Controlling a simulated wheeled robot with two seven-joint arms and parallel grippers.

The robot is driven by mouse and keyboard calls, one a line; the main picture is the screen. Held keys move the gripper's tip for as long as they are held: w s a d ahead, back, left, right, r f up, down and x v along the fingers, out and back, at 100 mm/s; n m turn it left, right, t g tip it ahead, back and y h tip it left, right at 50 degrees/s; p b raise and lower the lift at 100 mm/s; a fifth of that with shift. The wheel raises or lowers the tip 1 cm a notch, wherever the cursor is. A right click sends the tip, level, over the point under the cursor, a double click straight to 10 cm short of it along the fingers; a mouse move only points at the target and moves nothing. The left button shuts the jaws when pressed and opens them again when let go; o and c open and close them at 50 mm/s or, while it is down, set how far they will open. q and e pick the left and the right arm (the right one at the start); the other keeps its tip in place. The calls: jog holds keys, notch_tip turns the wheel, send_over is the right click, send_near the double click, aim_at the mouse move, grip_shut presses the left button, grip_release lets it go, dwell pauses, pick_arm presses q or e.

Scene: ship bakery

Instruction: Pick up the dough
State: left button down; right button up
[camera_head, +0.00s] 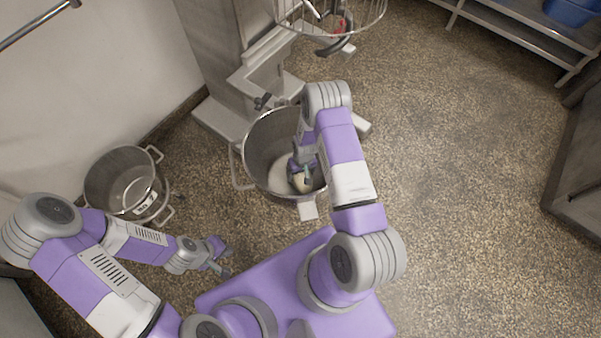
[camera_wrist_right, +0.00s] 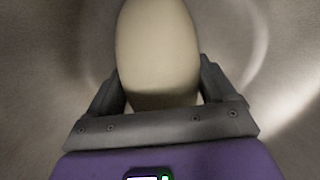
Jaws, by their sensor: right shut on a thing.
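The dough (camera_wrist_right: 158,50) is a pale, smooth, oval lump between the two dark fingers of my right gripper (camera_wrist_right: 158,85) in the right wrist view. In the head view the dough (camera_head: 301,184) shows as a small pale patch inside the large metal mixer bowl (camera_head: 250,150). My right gripper (camera_head: 302,172) reaches down into this bowl and is shut on the dough. I cannot tell whether the dough touches the bowl's bottom. My left gripper (camera_head: 222,257) hangs empty over the floor, left of my base; its fingertips look apart.
A smaller metal pot (camera_head: 120,185) with handles stands on the left near the wall. The mixer column (camera_head: 215,60) and its wire guard (camera_head: 340,25) rise behind the bowl. Shelving (camera_head: 520,40) with a blue tub (camera_head: 572,12) is at the top right. The floor on the right is clear.

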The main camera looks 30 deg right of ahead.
notch_tip(320, 180, up, 10)
jog(key=p, duration=0.4)
jog(key=shift+w+r, duration=0.1)
jog(key=shift+r, duration=0.15)
notch_tip(320, 180, up, 19)
jog(key=p, duration=1.8)
jog(key=shift+f+p, duration=0.2)
jog(key=shift+p, duration=0.2)
